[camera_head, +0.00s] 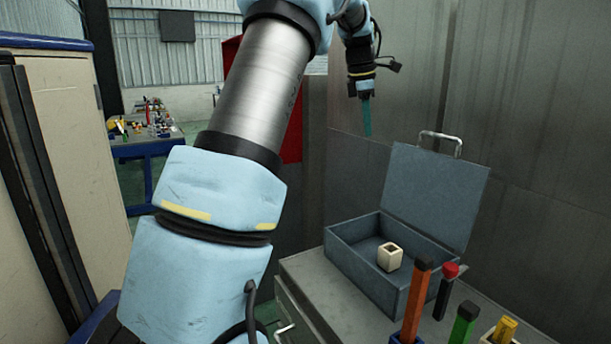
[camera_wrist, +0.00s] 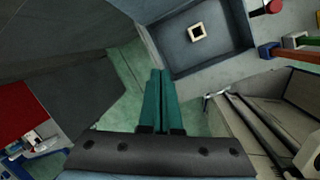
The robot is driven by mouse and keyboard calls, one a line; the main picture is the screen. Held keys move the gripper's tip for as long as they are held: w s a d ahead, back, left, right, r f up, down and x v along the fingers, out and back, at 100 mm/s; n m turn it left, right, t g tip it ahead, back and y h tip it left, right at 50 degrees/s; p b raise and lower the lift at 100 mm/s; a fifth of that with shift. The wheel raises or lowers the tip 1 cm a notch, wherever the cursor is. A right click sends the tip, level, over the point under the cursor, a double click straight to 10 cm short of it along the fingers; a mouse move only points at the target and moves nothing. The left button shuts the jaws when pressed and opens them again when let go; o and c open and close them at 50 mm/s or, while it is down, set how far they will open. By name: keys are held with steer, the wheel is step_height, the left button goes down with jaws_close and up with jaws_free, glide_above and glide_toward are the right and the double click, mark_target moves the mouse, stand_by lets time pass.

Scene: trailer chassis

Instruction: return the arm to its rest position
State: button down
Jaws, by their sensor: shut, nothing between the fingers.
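My arm (camera_head: 265,90) rises from the bottom left of the head view and bends over at the top. My gripper (camera_head: 367,132) hangs down near the metal wall, above and behind the left side of an open grey-blue toolbox (camera_head: 350,232). Its teal fingers are together with nothing between them. In the wrist view the gripper (camera_wrist: 161,75) points down past the toolbox (camera_wrist: 205,68), with green floor around the fingertips. The gripper touches nothing that I can see.
The toolbox stands on a grey cabinet (camera_head: 300,275), its lid raised, with a small cream hollow block (camera_head: 390,257) inside. Several upright coloured pieces, including an orange one (camera_head: 417,300), stand at front right. A metal wall (camera_head: 530,120) is behind. A blue table (camera_head: 150,148) with clutter is far left.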

steer(key=s+a+f+m+y+b, duration=0.1)
steer(key=s+a+f+m, duration=0.4)
steer(key=a+f, duration=0.25)
steer(key=s+a+f+m+b, duration=0.1)
steer(key=s+a+f+m, duration=0.3)
steer(key=s+a+f, duration=0.3)
steer(key=s+a+f+m, duration=0.4)
steer(key=s, duration=0.3)
steer(key=s+a+f+m+y, duration=0.1)
steer(key=s+a+f+m, duration=0.3)
steer(key=s, duration=0.4)
steer(key=shift+s+a+f+m+b, duration=0.15)
steer(key=shift+a+m+b, duration=0.2)
steer(key=shift+m, duration=0.35)
